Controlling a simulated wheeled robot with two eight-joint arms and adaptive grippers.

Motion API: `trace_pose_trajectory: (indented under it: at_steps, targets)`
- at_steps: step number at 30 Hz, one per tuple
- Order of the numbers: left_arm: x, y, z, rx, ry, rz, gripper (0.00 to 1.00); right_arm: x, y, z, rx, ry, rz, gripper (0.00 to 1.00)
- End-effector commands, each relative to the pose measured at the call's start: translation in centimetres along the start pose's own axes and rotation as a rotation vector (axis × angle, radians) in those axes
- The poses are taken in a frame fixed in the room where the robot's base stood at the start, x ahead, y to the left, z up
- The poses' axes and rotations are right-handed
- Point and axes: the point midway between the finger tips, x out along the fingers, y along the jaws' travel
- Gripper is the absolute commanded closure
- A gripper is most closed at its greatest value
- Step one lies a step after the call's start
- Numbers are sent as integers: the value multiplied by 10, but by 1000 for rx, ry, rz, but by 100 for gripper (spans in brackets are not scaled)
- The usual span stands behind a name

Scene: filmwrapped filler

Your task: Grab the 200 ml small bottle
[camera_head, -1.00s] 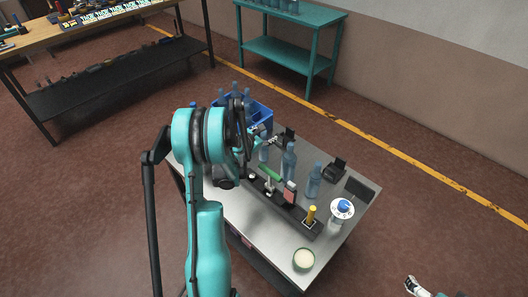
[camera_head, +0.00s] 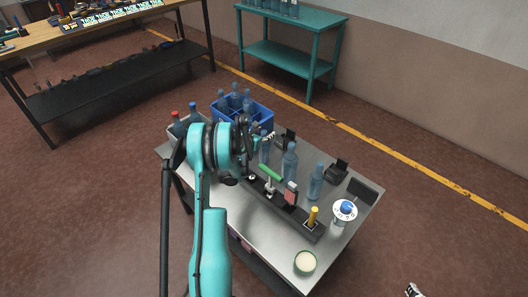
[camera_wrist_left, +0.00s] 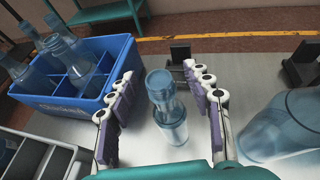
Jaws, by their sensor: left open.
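A small clear blue bottle (camera_wrist_left: 168,112) stands upright on the grey table between the two fingers of my left gripper (camera_wrist_left: 158,74) in the left wrist view. The fingers are open, one on each side of it, with gaps showing. In the head view the small bottle (camera_head: 265,151) stands just beside my left gripper (camera_head: 259,141), partly hidden by it. A larger bottle (camera_wrist_left: 285,128) stands to the right in the left wrist view. My right gripper (camera_head: 413,291) barely shows at the bottom edge of the head view; its fingers cannot be read.
A blue divided crate (camera_head: 262,113) with several bottles stands at the table's back left. A grey bin (camera_head: 172,131) holds red- and blue-capped bottles. A black rack (camera_head: 290,208) with tools, two more bottles (camera_head: 290,163), a dispenser (camera_head: 344,210) and a round tub (camera_head: 305,263) occupy the right.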

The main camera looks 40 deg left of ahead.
Motion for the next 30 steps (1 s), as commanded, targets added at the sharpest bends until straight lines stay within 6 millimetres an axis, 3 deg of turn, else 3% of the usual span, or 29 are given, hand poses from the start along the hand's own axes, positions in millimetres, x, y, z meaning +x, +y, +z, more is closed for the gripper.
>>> trace_pose_trajectory:
  at_steps: [3, 4, 9, 22, 30]
  targets:
    - [0, 0, 1, 0, 0, 0, 50, -1, 0, 0, 0, 0, 0, 0]
    - [0, 0, 1, 0, 0, 0, 55, -1, 0, 0, 0, 0, 0, 0]
    - [-1, 0, 1, 0, 0, 0, 100, -1, 0, 0, 0, 0, 0, 0]
    - [-3, 0, 7, 0, 0, 0, 100, -4, 0, -3, 0, 0, 0, 0]
    - [-19, -2, 46, 1, 0, -1, 100, -22, 0, -16, 0, 0, 0, 0]
